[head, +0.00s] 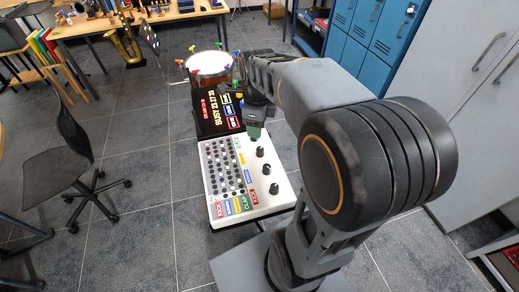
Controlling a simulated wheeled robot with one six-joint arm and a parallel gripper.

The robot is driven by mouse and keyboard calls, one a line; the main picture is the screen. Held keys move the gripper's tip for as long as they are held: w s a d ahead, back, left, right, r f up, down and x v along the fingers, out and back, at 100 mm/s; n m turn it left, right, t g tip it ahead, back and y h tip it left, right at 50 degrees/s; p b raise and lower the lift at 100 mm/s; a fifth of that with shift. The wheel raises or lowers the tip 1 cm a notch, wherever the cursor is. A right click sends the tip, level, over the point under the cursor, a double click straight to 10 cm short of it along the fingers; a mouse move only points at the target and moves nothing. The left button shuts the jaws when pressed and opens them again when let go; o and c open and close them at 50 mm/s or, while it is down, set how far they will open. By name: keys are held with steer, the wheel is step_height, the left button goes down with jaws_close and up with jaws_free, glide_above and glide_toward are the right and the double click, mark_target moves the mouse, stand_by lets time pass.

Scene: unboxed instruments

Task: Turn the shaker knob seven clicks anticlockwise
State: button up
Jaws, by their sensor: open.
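A white panel (235,205) with black knobs and rows of small buttons lies below and in front of my arm. Three black knobs show along its right side: an upper one (260,152), a middle one (266,169) and a lower one (274,188). Coloured labels sit on the panel, too small to read surely, so I cannot tell which knob is the shaker knob. My gripper (255,128) is open at the panel's far end, above the upper knob in the picture. The arm partly hides it. I cannot tell whether it touches anything.
A dark display (216,112) with lit text and coloured blocks stands behind the panel. Behind it is a drum (208,66) with coloured fittings. A black chair (70,165) stands at left, with open floor between. Blue lockers (372,32) and grey cabinets (462,90) line the right.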

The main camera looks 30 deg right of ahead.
mark_target(260, 149)
steer(key=f+m, duration=0.2)
steer(key=f, duration=0.2)
steer(key=w+d+f+m, duration=0.1)
steer(key=f+m, duration=0.1)
steer(key=f, duration=0.3)
steer(key=d+f+m, duration=0.1)
steer(key=f+m, duration=0.1)
steer(key=f, duration=0.3)
steer(key=shift+w+f+g+b, duration=0.15)
steer(key=shift+w+g+b, duration=0.15)
steer(key=shift+w+b, duration=0.05)
steer(key=shift+c, duration=0.4)
steer(key=c, duration=0.8)
steer(key=shift+c, duration=0.2)
steer(key=shift+n, duration=0.3)
